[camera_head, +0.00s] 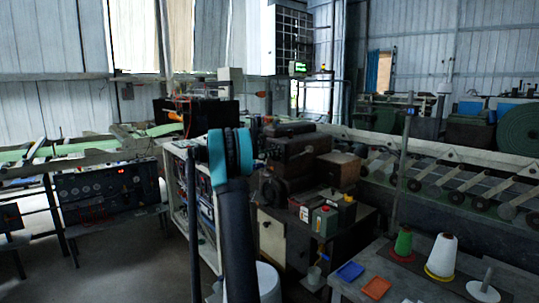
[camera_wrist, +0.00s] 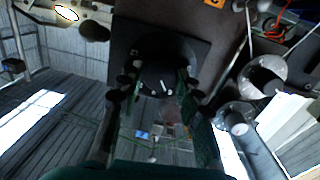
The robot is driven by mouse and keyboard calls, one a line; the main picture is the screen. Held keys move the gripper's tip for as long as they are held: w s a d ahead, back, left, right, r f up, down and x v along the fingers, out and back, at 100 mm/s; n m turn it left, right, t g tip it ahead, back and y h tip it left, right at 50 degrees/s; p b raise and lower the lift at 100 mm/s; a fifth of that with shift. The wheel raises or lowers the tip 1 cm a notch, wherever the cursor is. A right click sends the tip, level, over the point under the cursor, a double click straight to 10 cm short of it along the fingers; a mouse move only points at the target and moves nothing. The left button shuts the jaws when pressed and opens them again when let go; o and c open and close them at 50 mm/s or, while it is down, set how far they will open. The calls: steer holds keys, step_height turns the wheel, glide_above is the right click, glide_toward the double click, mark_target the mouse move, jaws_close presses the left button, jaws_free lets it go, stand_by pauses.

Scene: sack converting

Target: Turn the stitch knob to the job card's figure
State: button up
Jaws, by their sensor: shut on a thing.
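In the wrist view, a dark round knob (camera_wrist: 156,76) sits on a dark square plate (camera_wrist: 195,46). A short white mark shows on the knob, slightly tilted. My gripper (camera_wrist: 157,92) has one finger on each side of the knob and is shut on it. I take this to be the stitch knob; no scale figures are readable around it. In the head view, my arm stands up in the middle and hides part of the machines; the gripper and knob cannot be made out there. I cannot identify a job card in either view.
In the head view, a panel of dials (camera_head: 105,183) stands at left. A table at lower right holds a white cone (camera_head: 442,255), a green cone (camera_head: 403,243), a blue tray (camera_head: 350,271) and an orange tray (camera_head: 376,287). Open floor lies at lower left.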

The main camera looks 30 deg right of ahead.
steer(key=n, duration=1.4)
steer(key=shift+w+f+n+t+h, duration=0.1)
steer(key=shift+f+n+t+h, duration=0.1)
steer(key=shift+n+t+h, duration=0.15)
stand_by(0.6)
steer(key=o, duration=1.2)
steer(key=shift+c, duration=0.2)
steer(key=shift+a, duration=0.15)
steer(key=a, duration=1.1)
steer(key=shift+s+a+f, duration=0.35)
steer(key=shift+a, duration=0.05)
